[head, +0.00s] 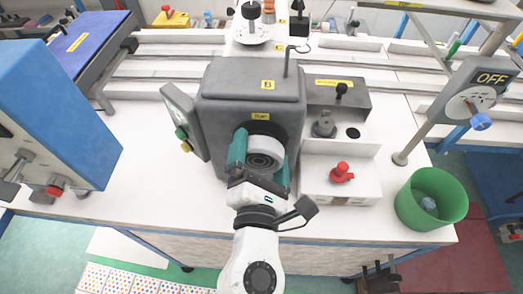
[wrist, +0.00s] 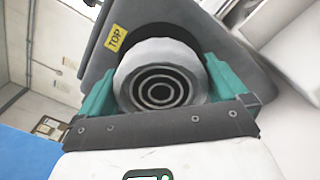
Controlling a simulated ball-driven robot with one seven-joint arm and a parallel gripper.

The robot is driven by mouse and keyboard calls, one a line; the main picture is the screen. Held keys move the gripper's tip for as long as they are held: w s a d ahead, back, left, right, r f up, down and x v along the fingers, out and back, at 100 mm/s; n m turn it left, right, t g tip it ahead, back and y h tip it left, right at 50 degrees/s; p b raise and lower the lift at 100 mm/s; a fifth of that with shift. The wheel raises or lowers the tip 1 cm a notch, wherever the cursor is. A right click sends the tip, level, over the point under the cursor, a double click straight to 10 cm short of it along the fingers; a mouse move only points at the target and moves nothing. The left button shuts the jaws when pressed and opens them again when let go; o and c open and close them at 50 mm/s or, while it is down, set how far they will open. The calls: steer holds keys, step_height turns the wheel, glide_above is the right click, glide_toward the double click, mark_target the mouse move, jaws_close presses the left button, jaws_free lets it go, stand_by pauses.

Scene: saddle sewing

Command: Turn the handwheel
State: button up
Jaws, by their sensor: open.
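The handwheel (head: 264,148) is a pale round knob with dark concentric rings on its face. It sits on the near side of the dark grey machine housing (head: 250,85). In the wrist view the handwheel (wrist: 160,80) lies between the two teal fingers of my gripper (wrist: 170,92), with a yellow "TOP" label (wrist: 116,38) above left of it. In the head view my gripper (head: 262,160) reaches up from below, one finger on each side of the wheel. The fingers are open; whether either touches the rim I cannot tell.
A red knob (head: 341,172) stands on a white block to the right, beside a green bin (head: 431,199). A blue box (head: 60,115) stands at left. An "OFF" dial sign (head: 470,95) stands at far right. White table is bare between box and machine.

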steer(key=shift+w, duration=0.1)
steer(key=c, duration=0.6)
steer(key=shift+f, duration=0.1)
